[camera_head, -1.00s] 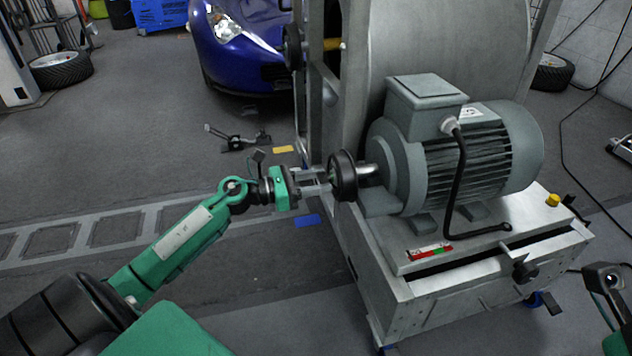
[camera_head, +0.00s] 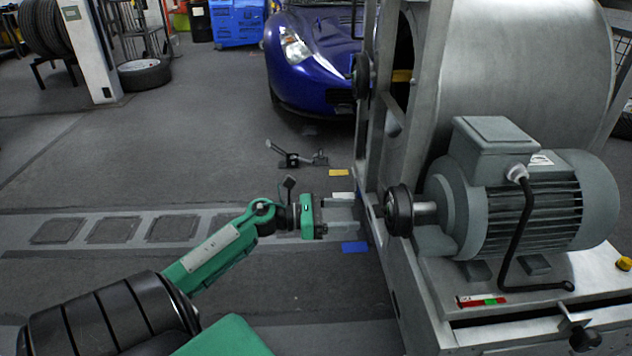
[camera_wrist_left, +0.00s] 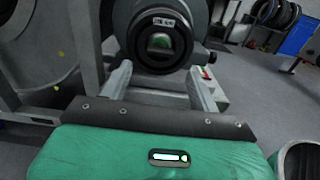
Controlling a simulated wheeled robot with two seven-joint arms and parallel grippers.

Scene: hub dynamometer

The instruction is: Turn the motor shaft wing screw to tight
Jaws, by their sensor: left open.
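The grey electric motor (camera_head: 462,200) sits at the right on the metal test stand. Its shaft runs left to a black round hub (camera_head: 399,210). My right gripper is not seen.
A red, white and green strip (camera_head: 481,300) lies on the stand's base, near a dark knob (camera_head: 580,338) on the front. A large metal drum (camera_head: 530,70) and upright frame rise behind. A blue car (camera_head: 320,60) stands at the back. The floor at left is mostly clear.

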